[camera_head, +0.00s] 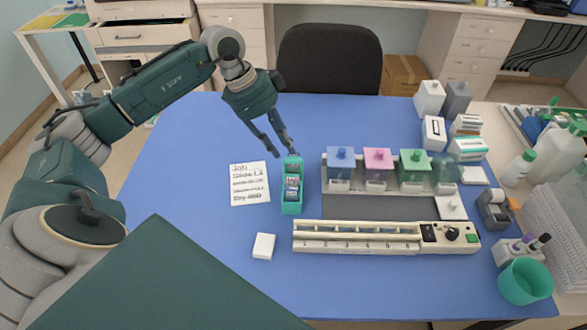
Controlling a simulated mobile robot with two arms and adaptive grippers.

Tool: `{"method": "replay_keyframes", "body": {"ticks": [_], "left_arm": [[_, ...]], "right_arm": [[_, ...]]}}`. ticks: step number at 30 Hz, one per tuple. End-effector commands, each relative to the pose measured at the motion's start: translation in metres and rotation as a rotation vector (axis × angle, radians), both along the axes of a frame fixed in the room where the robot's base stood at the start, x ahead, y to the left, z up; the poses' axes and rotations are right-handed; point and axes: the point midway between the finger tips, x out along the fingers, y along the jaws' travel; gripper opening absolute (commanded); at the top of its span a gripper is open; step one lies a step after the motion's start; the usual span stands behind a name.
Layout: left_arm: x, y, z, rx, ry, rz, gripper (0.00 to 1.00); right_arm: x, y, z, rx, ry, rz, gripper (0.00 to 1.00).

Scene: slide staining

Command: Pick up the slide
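A narrow teal slide holder (292,207) stands on the blue table, left of the staining jars. Several small slides (292,188) with pale labels sit in it, too small to tell apart. My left gripper (287,155) points down at the far end of the holder. Its two fingers show apart with a narrow gap, and I see no slide between them. Whether the tips touch the holder I cannot tell. My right gripper is not in view.
A handwritten note (250,184) lies left of the holder, and a small white block (264,246) nearer. Blue (340,165), pink (376,167) and green (413,168) lidded jars stand right. The left table area is clear.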

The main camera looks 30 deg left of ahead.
Motion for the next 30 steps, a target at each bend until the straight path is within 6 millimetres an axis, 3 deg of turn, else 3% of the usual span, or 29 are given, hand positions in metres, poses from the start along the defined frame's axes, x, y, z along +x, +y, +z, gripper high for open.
{"method": "replay_keyframes", "body": {"ticks": [8, 15, 24, 27, 30], "left_arm": [[0.004, -0.01, -0.021, -0.004, 0.003, -0.003, 0.24], [0.011, -0.02, -0.054, -0.004, 0.0, -0.003, 0.24], [0.012, -0.021, -0.061, -0.002, -0.002, -0.003, 0.24], [0.012, -0.021, -0.06, -0.002, -0.003, -0.003, 0.04], [0.013, -0.021, -0.06, -0.002, -0.003, -0.003, 0.0]], "right_arm": [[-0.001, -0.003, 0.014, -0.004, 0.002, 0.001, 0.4], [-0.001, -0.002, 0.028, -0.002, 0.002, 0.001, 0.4], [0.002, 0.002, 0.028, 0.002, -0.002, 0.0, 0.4], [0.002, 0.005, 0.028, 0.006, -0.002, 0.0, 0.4], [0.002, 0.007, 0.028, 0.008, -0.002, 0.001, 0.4]]}}
